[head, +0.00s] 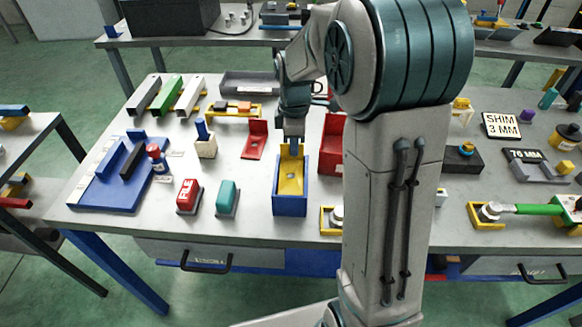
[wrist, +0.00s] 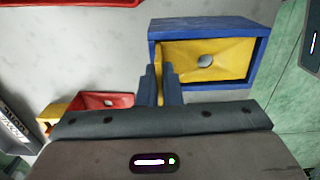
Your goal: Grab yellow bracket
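The yellow bracket (head: 291,177) lies in an open blue box (head: 290,205) near the table's front. Its flat plate with a round hole fills the box in the wrist view (wrist: 225,58). Its upright flange stands at the box's edge. My gripper (head: 291,147) is at that flange, pointing down. In the wrist view my two fingers (wrist: 161,82) stand close together on either side of the flange, with a thin yellow strip filling the gap. The gripper looks shut on it. The fingertips' exact contact is partly hidden.
A red bracket (head: 257,141) stands left of the box, and a larger red one (head: 331,150) to its right. Red (head: 189,196) and teal (head: 227,198) blocks sit at front left. A blue tray (head: 105,190) lies farther left.

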